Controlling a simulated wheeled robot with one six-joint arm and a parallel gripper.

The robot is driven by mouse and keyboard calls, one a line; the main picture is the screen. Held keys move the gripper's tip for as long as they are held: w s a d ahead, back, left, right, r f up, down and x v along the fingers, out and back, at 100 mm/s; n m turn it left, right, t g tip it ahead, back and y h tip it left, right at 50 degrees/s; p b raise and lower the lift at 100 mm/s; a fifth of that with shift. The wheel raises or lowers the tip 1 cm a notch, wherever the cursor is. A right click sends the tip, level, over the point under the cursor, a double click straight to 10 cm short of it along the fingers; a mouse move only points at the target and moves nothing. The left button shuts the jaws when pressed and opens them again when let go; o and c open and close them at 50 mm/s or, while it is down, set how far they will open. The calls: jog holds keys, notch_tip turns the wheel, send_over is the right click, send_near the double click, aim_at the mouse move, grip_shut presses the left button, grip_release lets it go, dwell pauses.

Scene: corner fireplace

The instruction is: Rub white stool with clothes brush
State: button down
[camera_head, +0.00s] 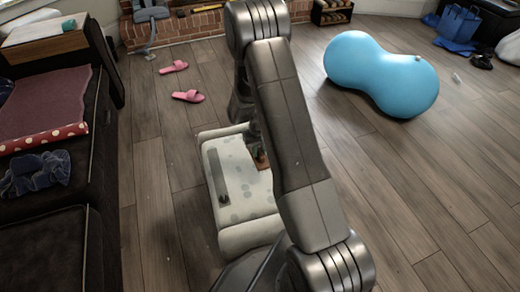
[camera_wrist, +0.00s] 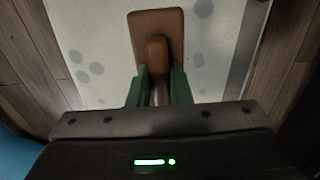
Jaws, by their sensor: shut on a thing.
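The white stool (camera_head: 245,190), pale with grey spots, stands on the floor below my arm, its top partly hidden by the arm. Its spotted surface (camera_wrist: 100,45) fills much of the wrist view. The clothes brush (camera_wrist: 155,28), with a brown flat head and rounded handle, is held in my gripper (camera_wrist: 159,76), whose green fingers are shut on the handle. The brush lies over the stool top; I cannot tell whether it touches. In the head view a small brown part of the brush (camera_head: 262,160) shows beside my arm.
A grey strip (camera_head: 218,172) with a small dark end lies along the stool top. Pink slippers (camera_head: 187,96) lie on the floor behind. A blue peanut ball (camera_head: 380,75) rests at the right. A dark sofa (camera_head: 100,165) borders the left. Wooden floor is open at the right.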

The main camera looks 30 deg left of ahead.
jog(key=shift+f+b, duration=1.55)
jog(key=shift+f, duration=1.35)
jog(key=shift+f+b, duration=1.05)
jog(key=shift+f, duration=0.3)
jog(key=shift+w, duration=0.15)
jog(key=shift+w+a+b, duration=0.3)
jog(key=shift+w+a, duration=0.35)
jog(key=shift+w, duration=1.05)
jog(key=shift+w+a+b, duration=0.35)
jog(key=shift+w+a, duration=0.25)
jog(key=shift+w, duration=1.05)
jog(key=shift+w+a+b, duration=0.3)
jog(key=shift+w+a, duration=0.35)
jog(key=shift+w, duration=1.05)
